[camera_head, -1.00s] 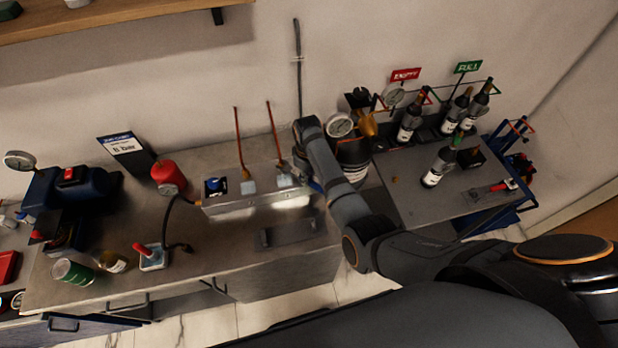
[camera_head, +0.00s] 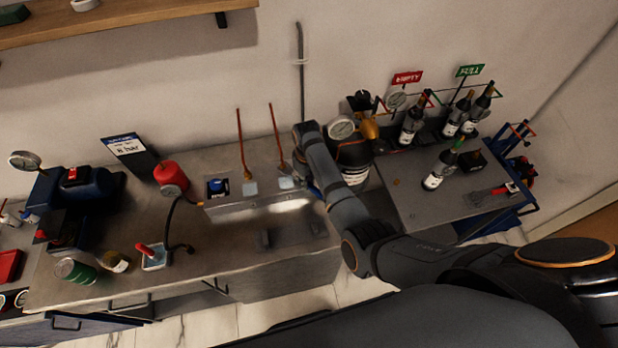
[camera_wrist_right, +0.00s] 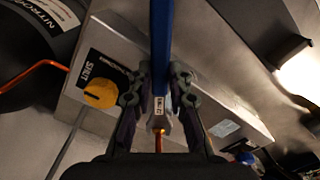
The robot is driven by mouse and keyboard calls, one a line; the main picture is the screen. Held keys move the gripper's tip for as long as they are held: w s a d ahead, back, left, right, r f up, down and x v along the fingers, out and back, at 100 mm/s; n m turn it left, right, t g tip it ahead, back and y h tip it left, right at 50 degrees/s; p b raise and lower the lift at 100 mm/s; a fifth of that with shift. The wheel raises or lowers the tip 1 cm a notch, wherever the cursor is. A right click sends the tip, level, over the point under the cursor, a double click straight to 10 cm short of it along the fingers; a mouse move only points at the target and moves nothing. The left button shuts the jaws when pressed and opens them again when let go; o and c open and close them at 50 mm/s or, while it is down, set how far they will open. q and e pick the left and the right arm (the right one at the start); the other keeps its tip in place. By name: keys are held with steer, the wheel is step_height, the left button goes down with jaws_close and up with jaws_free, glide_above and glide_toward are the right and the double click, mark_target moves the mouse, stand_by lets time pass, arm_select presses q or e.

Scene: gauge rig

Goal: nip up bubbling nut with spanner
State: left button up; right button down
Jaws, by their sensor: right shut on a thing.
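My right gripper (camera_wrist_right: 157,84) is shut on the blue spanner (camera_wrist_right: 161,40), whose handle runs up out of the right wrist view. The spanner's lower end lies over the metal manifold block (camera_wrist_right: 108,38), beside a copper pipe (camera_wrist_right: 158,145). A small brassy spot there may be the nut; whether the jaw sits around it I cannot tell, and no bubbles can be made out. In the head view, two copper pipes rise from the manifold (camera_head: 232,208), and my right arm hides most of the gripper and spanner. My left gripper is not in view.
A yellow knob (camera_wrist_right: 101,94) by a black label sits close to the gripper. A black cylinder (camera_head: 353,160) with a gauge stands right of the manifold. A red canister (camera_head: 170,176) stands to its left. Several bottles stand on the right-hand bench.

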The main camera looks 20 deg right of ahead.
steer(key=shift+s+a+m, duration=0.4)
steer(key=shift+a+m, duration=0.3)
steer(key=shift+m, duration=0.1)
steer(key=shift+w+d, duration=0.1)
steer(key=shift+d, duration=0.05)
steer(key=shift+w+d+n, duration=0.15)
steer(key=shift+d+n, duration=0.15)
steer(key=shift+n, duration=0.1)
steer(key=shift+w+d+n, duration=0.25)
steer(key=shift+d+n, duration=0.1)
steer(key=shift+n, duration=0.15)
steer(key=shift+s+d, duration=0.45)
steer(key=shift+s, duration=0.25)
steer(key=shift+s+d, duration=0.5)
steer(key=shift+s, duration=0.25)
steer(key=shift+s+d, duration=0.45)
steer(key=shift+s, duration=0.25)
steer(key=shift+r, duration=0.1)
